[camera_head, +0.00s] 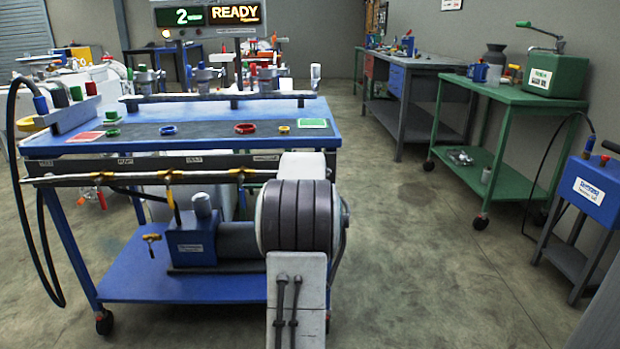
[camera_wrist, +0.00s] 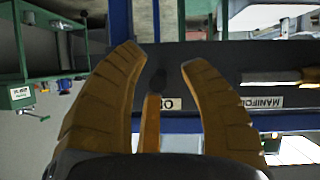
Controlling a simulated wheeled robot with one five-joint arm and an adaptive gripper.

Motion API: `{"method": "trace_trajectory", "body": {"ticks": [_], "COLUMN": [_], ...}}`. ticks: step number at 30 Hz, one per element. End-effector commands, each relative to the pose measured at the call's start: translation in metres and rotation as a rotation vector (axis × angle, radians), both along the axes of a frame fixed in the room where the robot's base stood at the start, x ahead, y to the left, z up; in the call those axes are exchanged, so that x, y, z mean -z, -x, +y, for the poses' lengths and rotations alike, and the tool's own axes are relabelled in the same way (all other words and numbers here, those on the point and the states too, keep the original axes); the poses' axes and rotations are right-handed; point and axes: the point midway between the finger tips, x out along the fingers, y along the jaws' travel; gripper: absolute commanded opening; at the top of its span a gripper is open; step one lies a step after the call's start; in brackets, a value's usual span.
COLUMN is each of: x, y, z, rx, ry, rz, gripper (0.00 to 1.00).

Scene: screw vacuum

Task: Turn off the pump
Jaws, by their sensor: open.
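In the head view, the pump (camera_head: 198,240) is a blue block with a grey cylinder, on the cart's lower shelf. My arm hides its right end. A small yellow handle (camera_head: 151,238) stands out at its left. My gripper (camera_wrist: 160,58) is open in the wrist view, with two brown fingers spread apart. My gripper is hidden in the head view.
The blue cart (camera_head: 180,143) carries a valve manifold (camera_head: 215,97) and coloured rings. A pipe with yellow fittings (camera_head: 105,178) runs along its front edge. A black hose (camera_head: 45,270) hangs at left. A green bench (camera_head: 510,98) stands at right, with open floor (camera_head: 420,240) between.

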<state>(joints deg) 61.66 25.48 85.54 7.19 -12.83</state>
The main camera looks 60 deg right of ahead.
Motion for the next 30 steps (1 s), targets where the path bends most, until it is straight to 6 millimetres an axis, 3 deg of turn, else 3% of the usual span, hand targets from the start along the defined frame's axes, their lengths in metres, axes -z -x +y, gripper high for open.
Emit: {"method": "trace_trajectory", "body": {"ticks": [8, 21, 30], "x": [-0.007, -0.039, -0.053], "y": [0.005, 0.033, 0.047], "z": [0.008, 0.062, 0.087], "rx": [0.000, 0.000, 0.000], "ry": [0.003, 0.003, 0.001], "rz": [-0.001, -0.001, -0.001], "gripper": [0.39, 0.39, 0.39]}}
